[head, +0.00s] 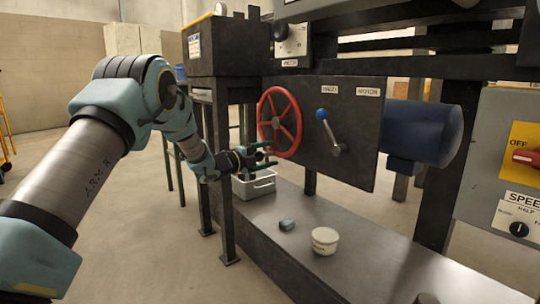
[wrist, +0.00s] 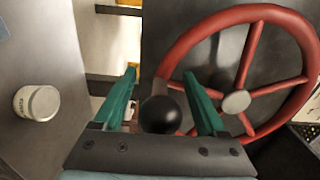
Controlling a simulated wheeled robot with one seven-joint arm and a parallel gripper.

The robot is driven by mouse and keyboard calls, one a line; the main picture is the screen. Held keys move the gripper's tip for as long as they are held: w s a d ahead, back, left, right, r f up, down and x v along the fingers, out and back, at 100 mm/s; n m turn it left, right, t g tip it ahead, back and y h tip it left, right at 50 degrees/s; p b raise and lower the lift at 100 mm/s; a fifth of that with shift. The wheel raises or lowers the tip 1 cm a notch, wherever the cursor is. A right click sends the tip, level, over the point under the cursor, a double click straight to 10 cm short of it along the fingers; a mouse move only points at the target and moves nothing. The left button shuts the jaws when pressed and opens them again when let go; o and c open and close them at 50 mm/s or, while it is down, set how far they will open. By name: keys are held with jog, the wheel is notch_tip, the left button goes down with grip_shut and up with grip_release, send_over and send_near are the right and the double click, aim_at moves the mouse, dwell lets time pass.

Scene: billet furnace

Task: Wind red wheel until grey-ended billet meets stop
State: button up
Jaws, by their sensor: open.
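The red spoked wheel (head: 278,122) stands upright on the left of the dark panel. My gripper (head: 267,156) is at the wheel's lower left edge, its green fingers pointing at it. In the wrist view the red wheel (wrist: 249,60) fills the right side, with a grey hub. A round black knob (wrist: 160,115) on a short stem sits between the fingers of my gripper (wrist: 160,75), near the rim. The fingers are open, one on each side of the knob. Whether either touches it I cannot tell. I cannot make out the grey-ended billet or the stop.
A blue-knobbed lever (head: 328,128) and a blue motor (head: 422,132) are right of the wheel. A white tub (head: 325,241) and a small grey-blue block (head: 287,225) lie on the low dark bench (head: 370,265). A grey crate (head: 256,187) is below my gripper. A speed panel (head: 500,180) stands far right.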

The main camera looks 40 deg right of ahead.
aim_at(258, 154)
jog(key=a+p, duration=0.3)
jog(key=a, duration=0.7)
jog(key=shift+w+a, duration=0.3)
jog(key=shift+a, duration=0.1)
jog(key=s+a+n+t+p, duration=0.2)
jog(key=a+n+t+p, duration=0.2)
jog(key=n+p, duration=1.15)
jog(key=d+n+b, duration=0.1)
jog(key=d+b, duration=0.1)
jog(key=d, duration=0.1)
jog(key=w+d+n+b, duration=0.1)
jog(key=d+n+b, duration=0.1)
jog(key=d, duration=0.1)
jog(key=d+n+b, duration=0.2)
jog(key=d, duration=0.2)
jog(key=shift+w, duration=0.25)
